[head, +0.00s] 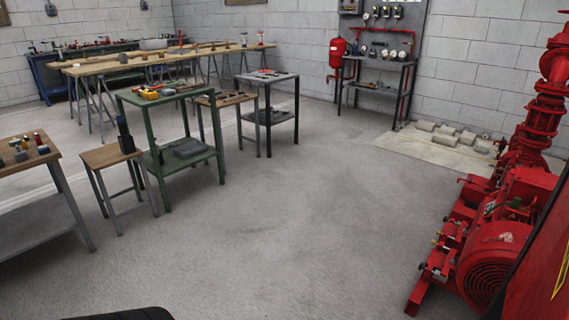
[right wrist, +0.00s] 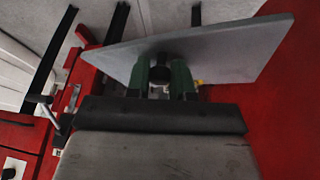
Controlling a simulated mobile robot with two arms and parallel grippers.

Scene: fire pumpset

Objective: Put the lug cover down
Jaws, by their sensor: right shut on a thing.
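The lug cover (right wrist: 235,48) is a flat grey plate with a dark round knob in the right wrist view. My right gripper (right wrist: 160,78) is shut on the knob, with one green finger on each side. The plate spans the upper part of that view and hides much of what lies beyond it. I cannot pick out the cover in the head view. Neither gripper shows in the head view, and my left gripper is in no frame.
A red pump set (head: 497,250) stands at the right of the head view. A green cart (head: 165,98), a small wooden-topped stool (head: 108,155) and a workbench (head: 22,163) stand at the left. The grey floor (head: 290,215) between is clear.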

